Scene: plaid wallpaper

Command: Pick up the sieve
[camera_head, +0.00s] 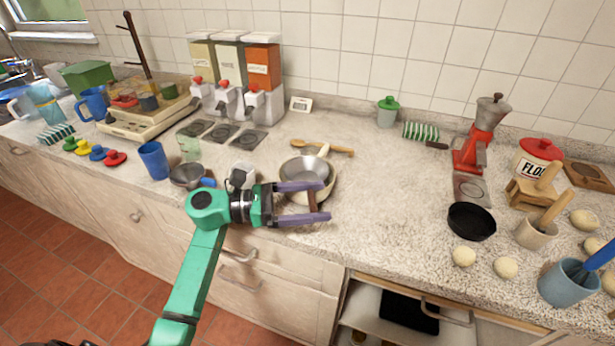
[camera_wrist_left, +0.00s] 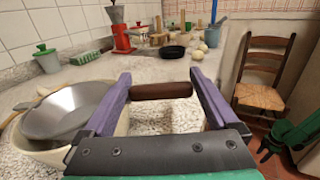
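The sieve (camera_head: 302,169) is a round grey metal bowl resting in a cream bowl (camera_head: 326,193) near the counter's front edge. It also shows at the left of the left wrist view (camera_wrist_left: 66,110). A brown handle (camera_head: 312,199) extends from the sieve's side toward the front edge; the join is hidden behind a finger. My left gripper (camera_head: 326,202) is open, its purple fingers wide apart. The handle's end lies across the gap between them, near the tips, and also shows in the left wrist view (camera_wrist_left: 161,90).
A wooden spoon (camera_head: 323,147) lies behind the sieve. A black pan (camera_head: 471,221) and pale round balls lie to the right. The counter between sieve and pan is clear.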

